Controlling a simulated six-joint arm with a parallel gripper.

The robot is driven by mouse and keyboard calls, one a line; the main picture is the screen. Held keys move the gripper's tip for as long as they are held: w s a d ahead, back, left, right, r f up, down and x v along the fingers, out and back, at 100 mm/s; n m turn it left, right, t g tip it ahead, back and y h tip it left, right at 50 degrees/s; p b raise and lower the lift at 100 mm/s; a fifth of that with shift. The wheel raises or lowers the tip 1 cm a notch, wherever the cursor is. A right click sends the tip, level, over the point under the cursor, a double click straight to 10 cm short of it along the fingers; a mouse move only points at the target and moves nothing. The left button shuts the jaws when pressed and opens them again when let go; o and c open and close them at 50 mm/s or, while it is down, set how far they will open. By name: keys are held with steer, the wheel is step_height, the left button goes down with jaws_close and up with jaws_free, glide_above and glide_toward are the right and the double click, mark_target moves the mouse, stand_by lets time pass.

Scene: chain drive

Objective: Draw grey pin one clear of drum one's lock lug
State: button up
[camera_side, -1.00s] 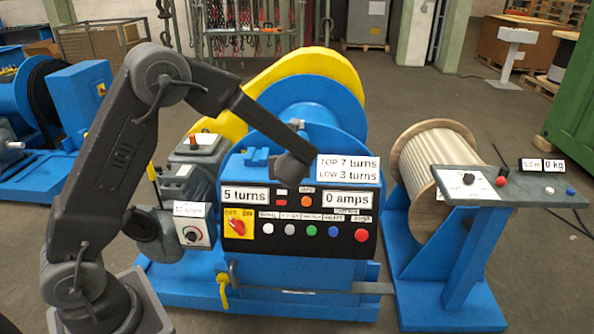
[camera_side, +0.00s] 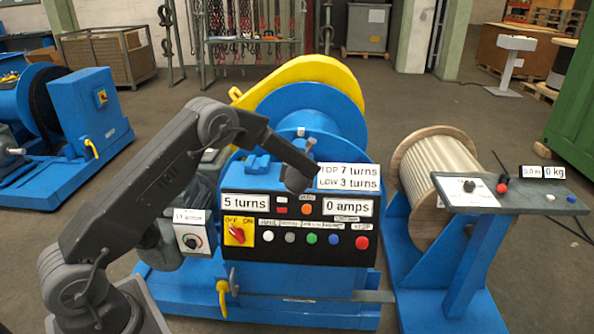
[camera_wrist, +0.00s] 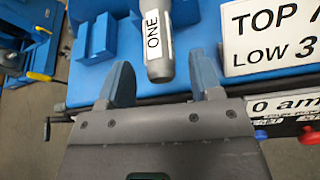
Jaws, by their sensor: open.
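A grey pin (camera_wrist: 160,62) with a white label reading ONE shows in the wrist view, at the blue metalwork of the winch. Its far end runs out of the picture. My gripper (camera_wrist: 163,78) is open, its two blue-grey fingers either side of the pin's line. In the side view my gripper (camera_side: 299,181) is over the top of the control panel, in front of the large blue drum (camera_side: 310,105). I cannot tell which blue block is the lock lug.
A blue block (camera_wrist: 97,38) stands left of the pin. The turns sign (camera_side: 348,177) stands close on the right. The control panel (camera_side: 300,250) with buttons and a red switch lies below. A wooden reel (camera_side: 432,170) on a blue stand is farther right.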

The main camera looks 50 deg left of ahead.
steer(key=shift+x, duration=1.2)
jaws_close()
